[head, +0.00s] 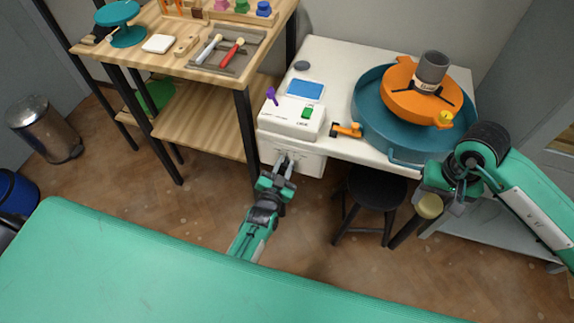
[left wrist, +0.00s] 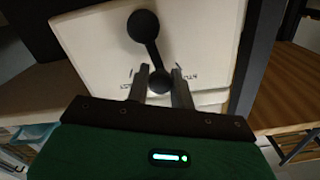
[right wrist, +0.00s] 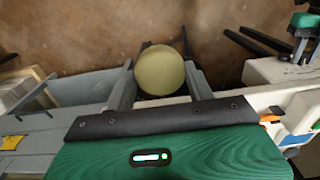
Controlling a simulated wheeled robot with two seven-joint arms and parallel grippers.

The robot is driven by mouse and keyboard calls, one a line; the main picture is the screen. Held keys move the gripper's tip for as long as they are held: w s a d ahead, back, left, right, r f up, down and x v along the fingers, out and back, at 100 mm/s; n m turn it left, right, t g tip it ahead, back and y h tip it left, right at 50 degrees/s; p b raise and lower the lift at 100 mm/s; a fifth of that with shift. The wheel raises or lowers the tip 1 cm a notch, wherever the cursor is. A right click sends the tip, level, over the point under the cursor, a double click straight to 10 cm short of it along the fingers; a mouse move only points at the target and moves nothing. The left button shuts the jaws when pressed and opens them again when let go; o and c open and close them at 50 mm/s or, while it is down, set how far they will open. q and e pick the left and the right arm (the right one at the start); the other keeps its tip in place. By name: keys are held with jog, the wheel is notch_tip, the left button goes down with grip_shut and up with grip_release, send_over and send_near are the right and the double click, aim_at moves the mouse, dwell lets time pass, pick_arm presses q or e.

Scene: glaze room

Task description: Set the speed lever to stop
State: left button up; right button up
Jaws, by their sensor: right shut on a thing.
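The speed lever (left wrist: 152,45) is a black arm with a round ball at each end on a cream panel in the left wrist view. Its lower ball lies between the fingertips of my left gripper (left wrist: 160,88), which stand apart on either side; I cannot tell whether they touch it. Small dark lettering flanks this ball, too small to read. In the head view my left gripper (head: 284,165) is at the front of the white wheel housing (head: 292,118). My right gripper (right wrist: 162,85) is shut on a pale yellow round-ended tool (right wrist: 160,70); in the head view its dark handle (head: 405,233) slants down.
The housing carries a blue screen, a green switch (head: 307,112) and a purple handle (head: 271,96). An orange-handled tool (head: 347,130) lies beside the teal basin (head: 365,119). A black stool (head: 377,188) stands below. A wooden bench (head: 200,85) is at the left.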

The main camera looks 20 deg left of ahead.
pick_arm(q)
jog(key=shift+a+n+p, duration=0.3)
jog(key=shift+n, duration=0.3)
grip_shut()
pick_arm(e)
jog(key=shift+r, duration=0.25)
pick_arm(q)
jog(key=shift+a+f+n, duration=0.2)
jog(key=shift+a+n, duration=0.1)
jog(key=shift+n, duration=0.45)
jog(key=shift+a+f+n, duration=0.15)
jog(key=shift+a+n, duration=0.15)
jog(key=shift+n, duration=0.45)
pick_arm(e)
jog(key=shift+r, duration=0.1)
pick_arm(q)
jog(key=o, duration=0.9)
grip_release()
jog(key=shift+s, duration=0.1)
jog(key=s, duration=1.1)
jog(key=shift+s+a, duration=0.25)
jog(key=shift+s, duration=0.15)
